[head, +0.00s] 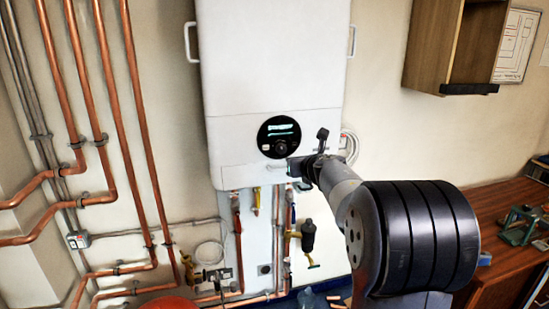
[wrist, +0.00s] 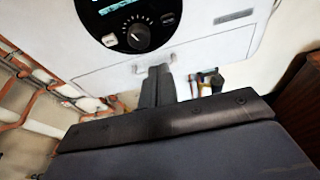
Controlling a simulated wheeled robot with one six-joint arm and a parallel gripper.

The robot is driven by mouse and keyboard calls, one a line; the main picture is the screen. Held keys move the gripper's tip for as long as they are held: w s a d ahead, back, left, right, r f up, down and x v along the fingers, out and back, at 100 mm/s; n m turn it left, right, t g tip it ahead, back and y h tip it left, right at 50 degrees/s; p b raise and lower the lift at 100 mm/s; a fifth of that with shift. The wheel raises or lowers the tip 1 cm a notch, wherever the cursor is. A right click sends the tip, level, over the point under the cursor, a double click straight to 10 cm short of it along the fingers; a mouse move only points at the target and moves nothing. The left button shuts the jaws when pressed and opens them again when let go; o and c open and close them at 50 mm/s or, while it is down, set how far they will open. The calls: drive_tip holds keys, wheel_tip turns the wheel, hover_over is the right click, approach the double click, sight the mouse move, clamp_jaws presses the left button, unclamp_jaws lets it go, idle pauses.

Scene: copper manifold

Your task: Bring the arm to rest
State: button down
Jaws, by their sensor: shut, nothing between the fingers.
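My arm reaches up from the lower right in the head view. My gripper (head: 297,167) is in front of the lower part of a white boiler (head: 270,75), just below and right of its round black control panel (head: 279,136). In the wrist view my gripper (wrist: 157,70) is shut and empty, its fingers together near a small pale handle on the boiler's lower edge. I cannot tell whether the fingertips touch it. The boiler's panel also shows in the wrist view (wrist: 136,30), with a knob and a lit display.
Copper pipes (head: 128,120) run down the wall at left. Valves and a black-bodied fitting (head: 307,236) hang below the boiler. A wooden cabinet (head: 433,50) is on the wall at upper right, and a wooden bench (head: 500,200) stands at right.

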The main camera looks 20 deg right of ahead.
drive_tip(key=shift+f, duration=0.15)
drive_tip(key=w+f+b, duration=0.4)
drive_tip(key=f, duration=0.3)
drive_tip(key=shift+w+f, duration=0.2)
idle(0.4)
